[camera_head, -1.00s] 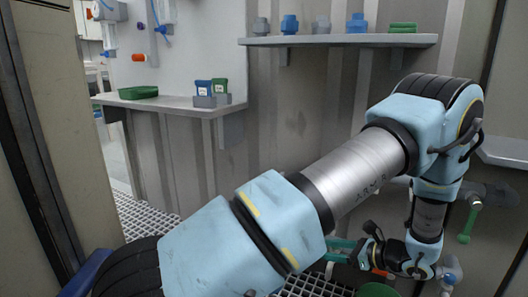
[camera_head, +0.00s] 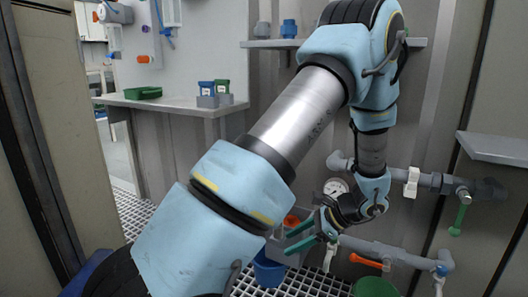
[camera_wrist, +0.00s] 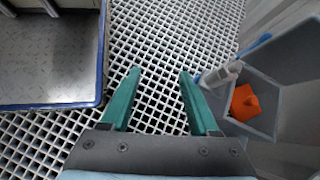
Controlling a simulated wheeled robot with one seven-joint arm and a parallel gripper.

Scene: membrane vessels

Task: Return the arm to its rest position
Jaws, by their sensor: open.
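My gripper (camera_head: 303,238) shows in the head view at the end of my blue and silver arm, low at centre right, in front of the wall pipes. Its green fingers point left and down. In the wrist view, my gripper (camera_wrist: 157,90) has its two green fingers spread apart with only the white floor grating (camera_wrist: 165,35) between and beyond them. It is open and holds nothing.
A grey bin (camera_wrist: 255,95) with an orange item stands right of the fingers in the wrist view. Pipes with a green-handled valve (camera_head: 460,212) and an orange-handled valve (camera_head: 368,261) line the wall. A bench (camera_head: 180,106) stands at the left; a shelf (camera_head: 270,44) is above.

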